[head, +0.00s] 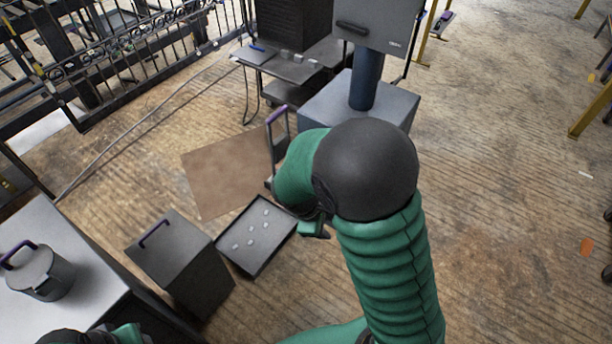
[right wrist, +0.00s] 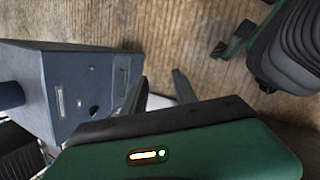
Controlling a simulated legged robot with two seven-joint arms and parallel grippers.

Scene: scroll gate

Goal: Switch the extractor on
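A grey-blue cabinet with a round column, which looks like the extractor (head: 315,103), stands on the floor at the upper middle of the head view. A grey box with a dark handle tops the column. In the right wrist view the cabinet (right wrist: 45,65) shows a front face with a pale label, a small dark round part and a recessed slot. I cannot tell which part is the switch. My right gripper (right wrist: 162,92) has its two dark fingers apart and empty, beside the cabinet face; my arm mostly hides it in the head view. My left gripper is not clearly seen.
A dark cart (head: 290,68) stands left of the cabinet. A brown sheet (head: 225,172) and a shallow tray (head: 243,258) with several small pieces lie on the floor. A dark box (head: 175,255) and a table with a lidded pot (head: 42,275) are lower left. Floor at right is mostly clear.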

